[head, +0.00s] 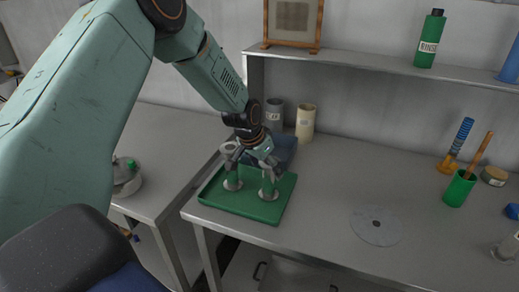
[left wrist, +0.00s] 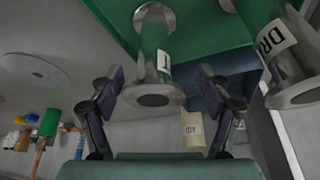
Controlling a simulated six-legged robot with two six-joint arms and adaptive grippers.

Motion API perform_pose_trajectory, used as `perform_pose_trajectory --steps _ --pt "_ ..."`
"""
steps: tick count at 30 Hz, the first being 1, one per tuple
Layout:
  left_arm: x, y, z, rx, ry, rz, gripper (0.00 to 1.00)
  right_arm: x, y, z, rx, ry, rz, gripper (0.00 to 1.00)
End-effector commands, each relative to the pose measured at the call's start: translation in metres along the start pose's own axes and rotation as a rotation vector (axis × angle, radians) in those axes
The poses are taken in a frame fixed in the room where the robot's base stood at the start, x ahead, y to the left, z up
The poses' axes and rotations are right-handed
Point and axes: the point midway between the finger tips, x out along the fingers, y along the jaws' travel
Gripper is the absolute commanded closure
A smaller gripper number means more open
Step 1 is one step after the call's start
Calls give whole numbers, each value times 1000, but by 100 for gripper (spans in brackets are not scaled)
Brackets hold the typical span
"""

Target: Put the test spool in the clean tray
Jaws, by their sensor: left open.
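Two green spools with grey end flanges stand upright on a green tray (head: 243,208). The right-hand spool (head: 269,186) is under my left gripper (head: 258,158). In the left wrist view this spool (left wrist: 155,45) shows between the open fingers, with a gap on each side; its label is cut to what looks like a "T". The other spool (head: 232,181) stands to its left and bears a label starting "DR" in the left wrist view (left wrist: 275,40). A blue tray (head: 284,149) lies behind the green one. No tray label is readable. My right gripper is out of view.
A grey container (head: 275,116) and a cream container (head: 305,123) stand behind the trays. A flat disc (head: 377,226) lies right of the green tray, with clear bench around it. A green cup (head: 459,188) stands farther right. A shelf (head: 380,67) runs above.

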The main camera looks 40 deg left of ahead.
Motion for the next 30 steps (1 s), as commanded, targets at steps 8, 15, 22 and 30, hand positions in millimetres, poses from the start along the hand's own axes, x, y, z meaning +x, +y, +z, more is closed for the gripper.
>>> perform_pose_trajectory --steps 8,15,22,30 --pt "-51 1 -2 1 2 2 23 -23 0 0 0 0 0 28" --pt "-85 1 -2 -1 3 3 23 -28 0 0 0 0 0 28" --pt "-102 1 0 0 1 1 23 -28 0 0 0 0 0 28" --pt "-103 0 0 0 0 1 23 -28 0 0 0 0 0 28"
